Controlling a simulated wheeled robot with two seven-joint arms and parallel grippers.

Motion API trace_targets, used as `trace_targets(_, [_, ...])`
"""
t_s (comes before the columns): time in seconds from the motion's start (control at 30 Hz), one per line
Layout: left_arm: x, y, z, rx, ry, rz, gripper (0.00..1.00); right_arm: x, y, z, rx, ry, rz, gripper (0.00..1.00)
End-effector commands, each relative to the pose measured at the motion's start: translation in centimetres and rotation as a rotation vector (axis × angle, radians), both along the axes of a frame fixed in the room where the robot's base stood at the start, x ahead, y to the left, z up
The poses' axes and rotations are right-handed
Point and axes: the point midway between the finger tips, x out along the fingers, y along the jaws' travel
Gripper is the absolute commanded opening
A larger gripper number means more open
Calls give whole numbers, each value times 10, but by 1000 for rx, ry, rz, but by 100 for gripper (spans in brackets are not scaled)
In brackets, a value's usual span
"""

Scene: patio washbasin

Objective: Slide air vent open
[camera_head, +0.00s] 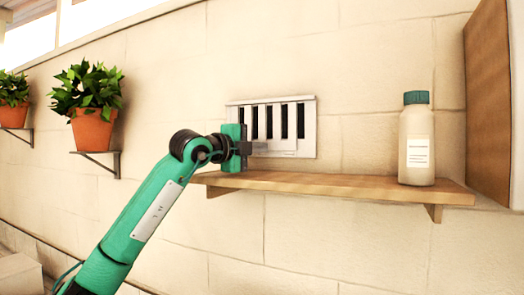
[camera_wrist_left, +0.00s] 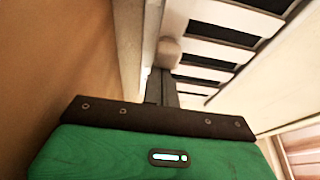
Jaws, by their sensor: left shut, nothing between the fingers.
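The air vent (camera_head: 307,140) is a white slatted plate on the wall, just above the wooden shelf. Dark gaps show between its upright slats. My left gripper (camera_head: 246,148) is at the vent's lower left corner, shut with nothing held. In the left wrist view the shut fingers (camera_wrist_left: 162,87) point at the vent (camera_wrist_left: 235,17), where dark slots show. A small pale knob (camera_wrist_left: 168,52) on the vent is right beside the fingertips; I cannot tell whether they touch. My right gripper is not in view.
The wooden shelf (camera_head: 330,184) runs close below the vent and my gripper. A bottle with a green cap (camera_head: 417,145) stands at its right end, by a wooden panel (camera_head: 487,90). Potted plants (camera_head: 92,130) sit on brackets at the left.

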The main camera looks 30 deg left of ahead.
Motion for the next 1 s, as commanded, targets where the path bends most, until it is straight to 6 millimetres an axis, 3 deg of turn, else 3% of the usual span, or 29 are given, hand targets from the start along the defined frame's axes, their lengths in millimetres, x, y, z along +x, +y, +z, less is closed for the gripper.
trace_targets(0.27, [-6, 4, 0, -1, -3, 5, 0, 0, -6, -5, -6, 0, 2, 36])
trace_targets(0.8, [-111, 31, -2, 1, -3, 1, 0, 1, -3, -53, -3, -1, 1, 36])
trace_targets(1.0, [-130, 35, 0, 2, -1, -1, 0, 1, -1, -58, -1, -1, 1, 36])
